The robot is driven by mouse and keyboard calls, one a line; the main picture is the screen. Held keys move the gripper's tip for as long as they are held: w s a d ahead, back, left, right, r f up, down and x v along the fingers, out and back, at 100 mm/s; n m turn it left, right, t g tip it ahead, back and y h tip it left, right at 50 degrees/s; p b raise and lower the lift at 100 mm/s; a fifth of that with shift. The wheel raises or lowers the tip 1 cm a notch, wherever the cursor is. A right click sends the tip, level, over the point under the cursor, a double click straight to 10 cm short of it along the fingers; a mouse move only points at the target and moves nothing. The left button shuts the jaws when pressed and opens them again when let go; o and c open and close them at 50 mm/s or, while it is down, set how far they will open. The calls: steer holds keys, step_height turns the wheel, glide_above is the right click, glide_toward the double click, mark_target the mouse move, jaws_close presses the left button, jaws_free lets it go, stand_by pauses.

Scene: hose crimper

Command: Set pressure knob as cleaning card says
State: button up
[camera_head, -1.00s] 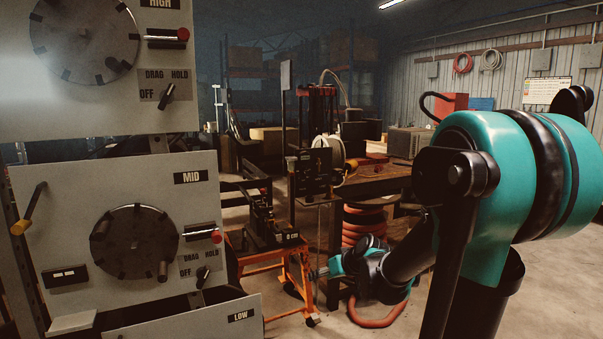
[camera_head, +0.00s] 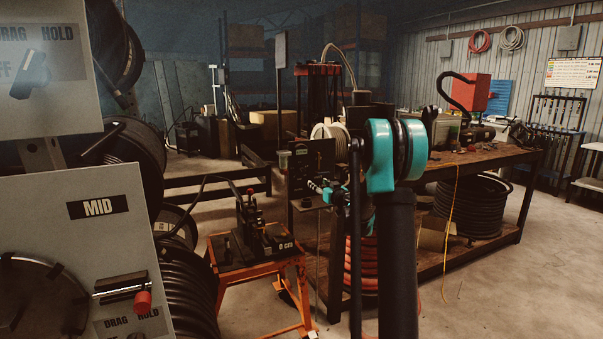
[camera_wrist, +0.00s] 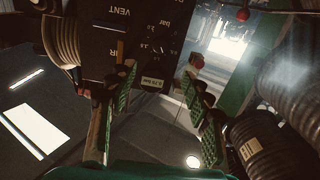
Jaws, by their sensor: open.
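In the wrist view, a black panel (camera_wrist: 101,38) carries the words VENT, AIR and bar. A dark round dial (camera_wrist: 158,47) with small numbers sits beside them, seemingly the pressure knob; its setting is too small to read. A small pale label (camera_wrist: 152,84) below ends in "bar". My gripper (camera_wrist: 158,72) is open and empty, its green-padded fingers pointing at the panel's lower part, apart from the dial as far as I can tell. In the head view the black panel (camera_head: 312,166) stands left of my arm, with my gripper (camera_head: 322,188) small beside it. No readable cleaning card shows.
A wooden workbench (camera_head: 490,158) stands behind my arm, with hose coils beneath. An orange stand (camera_head: 258,264) bears a small black device. A grey MID panel (camera_head: 75,240) fills the left. A chart (camera_head: 574,73) hangs on the far wall.

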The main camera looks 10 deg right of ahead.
mark_target(302, 172)
steer(key=x, duration=1.6)
steer(key=shift+w+a, duration=0.1)
steer(key=shift+w, duration=0.2)
steer(key=c, duration=1.1)
